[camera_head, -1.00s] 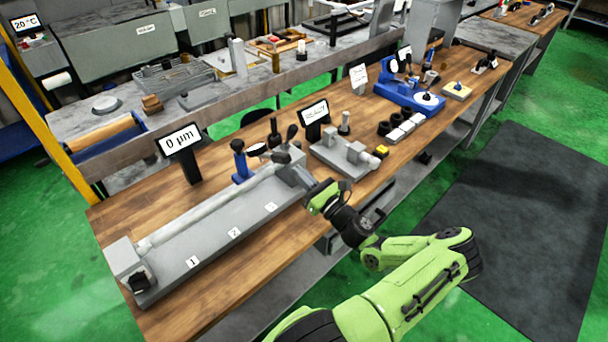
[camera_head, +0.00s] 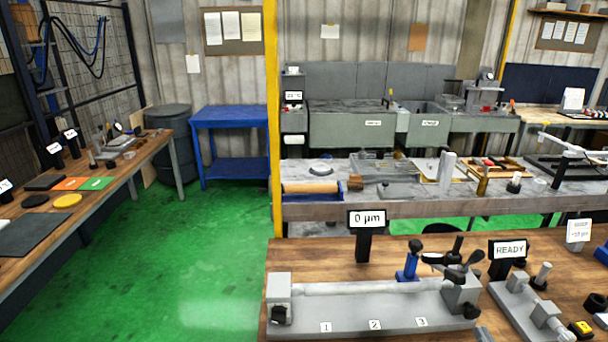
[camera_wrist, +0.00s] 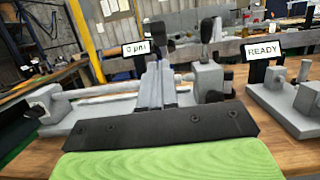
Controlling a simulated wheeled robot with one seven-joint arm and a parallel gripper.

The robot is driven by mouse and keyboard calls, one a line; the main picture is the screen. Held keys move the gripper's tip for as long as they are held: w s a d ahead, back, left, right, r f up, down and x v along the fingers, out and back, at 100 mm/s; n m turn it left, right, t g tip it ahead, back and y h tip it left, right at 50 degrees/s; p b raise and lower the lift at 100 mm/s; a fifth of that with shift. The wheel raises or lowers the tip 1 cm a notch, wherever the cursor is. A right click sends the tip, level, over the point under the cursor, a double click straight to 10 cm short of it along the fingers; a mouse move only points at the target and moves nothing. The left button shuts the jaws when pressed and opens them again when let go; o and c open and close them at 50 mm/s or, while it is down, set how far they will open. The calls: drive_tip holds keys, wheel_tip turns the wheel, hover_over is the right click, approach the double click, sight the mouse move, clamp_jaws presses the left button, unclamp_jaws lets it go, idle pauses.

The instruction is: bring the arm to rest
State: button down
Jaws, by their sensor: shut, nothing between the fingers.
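My gripper (camera_wrist: 158,70) reaches forward in the wrist view, its two grey fingers together with nothing between them. Behind them are a dark plate and a green housing, which are mine. The fingers point toward the long grey bench fixture (camera_wrist: 75,118), overlapping it in the picture; I cannot tell the gap. In the head view, that fixture (camera_head: 350,312) carries a long pale cylinder (camera_head: 350,287) and labels 1, 2 and 3. My arm is almost wholly out of the head view.
A "0 µm" display (camera_head: 367,219) and a "READY" display (camera_head: 509,249) stand behind the fixtures. A second grey fixture (camera_head: 525,305) is at the right. A blue stand (camera_head: 410,262) rises behind the long fixture. Green floor (camera_head: 180,250) is clear at left.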

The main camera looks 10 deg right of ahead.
drive_tip(key=w+a+n+g+y, duration=0.3)
drive_tip(key=a+n+g+y, duration=0.35)
drive_tip(key=a+n, duration=0.55)
drive_tip(key=w+a+n+g+y, duration=0.2)
drive_tip(key=a+n+g+y, duration=0.3)
drive_tip(key=a+n+g, duration=0.5)
drive_tip(key=s+a+r+n+t+h, duration=0.1)
drive_tip(key=s+a+r+n+h, duration=0.3)
drive_tip(key=s+a+r+n, duration=0.2)
drive_tip(key=s+a+r+n+t+h, duration=0.1)
drive_tip(key=s+a+r+n+h, duration=0.3)
drive_tip(key=s+r+n, duration=0.6)
drive_tip(key=shift+s+a+r, duration=0.45)
drive_tip(key=shift+a+r, duration=0.5)
drive_tip(key=shift+a, duration=0.25)
